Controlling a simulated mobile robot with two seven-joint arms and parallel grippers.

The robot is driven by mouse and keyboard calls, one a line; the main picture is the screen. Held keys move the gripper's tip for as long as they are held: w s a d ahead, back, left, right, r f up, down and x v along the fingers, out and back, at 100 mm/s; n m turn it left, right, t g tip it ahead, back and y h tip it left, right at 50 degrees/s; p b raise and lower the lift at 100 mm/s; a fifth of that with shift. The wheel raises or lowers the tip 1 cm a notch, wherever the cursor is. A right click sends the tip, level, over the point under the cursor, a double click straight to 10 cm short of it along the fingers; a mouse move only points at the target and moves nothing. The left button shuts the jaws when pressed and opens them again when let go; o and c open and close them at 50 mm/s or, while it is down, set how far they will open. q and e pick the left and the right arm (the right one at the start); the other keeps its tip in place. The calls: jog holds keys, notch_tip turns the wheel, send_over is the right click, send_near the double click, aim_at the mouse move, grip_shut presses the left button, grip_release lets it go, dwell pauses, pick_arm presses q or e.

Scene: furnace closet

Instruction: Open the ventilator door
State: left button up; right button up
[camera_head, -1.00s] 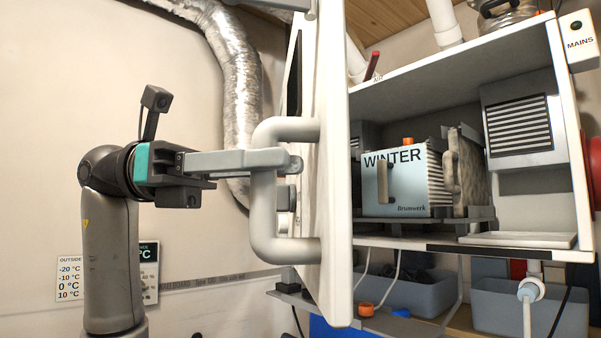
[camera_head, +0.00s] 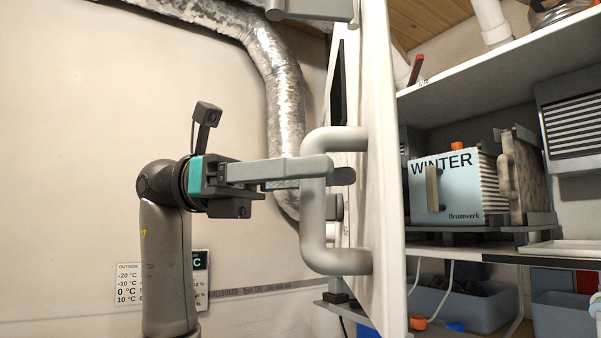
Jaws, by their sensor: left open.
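The white ventilator door (camera_head: 384,200) stands swung wide open, seen nearly edge-on, with its outer face turned left. Its thick grey bar handle (camera_head: 318,232) sticks out to the left. My left gripper (camera_head: 340,172) is open, with its fingers reaching past the handle's upright bar, one in front and one apparently behind it. Whether they touch the bar cannot be told. The open ventilator housing (camera_head: 470,88) shows a blue-grey filter box marked WINTER (camera_head: 455,195) inside. My right gripper is not in view.
A silver flexible duct (camera_head: 284,100) runs down the wall behind the door. A temperature card (camera_head: 130,285) hangs at lower left, partly behind my left arm. Grey bins (camera_head: 565,315) stand below the housing. The wall left of my arm is bare.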

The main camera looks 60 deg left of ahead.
pick_arm(q)
jog(key=shift+a, duration=0.1)
jog(key=v, duration=1.5)
dwell(0.4)
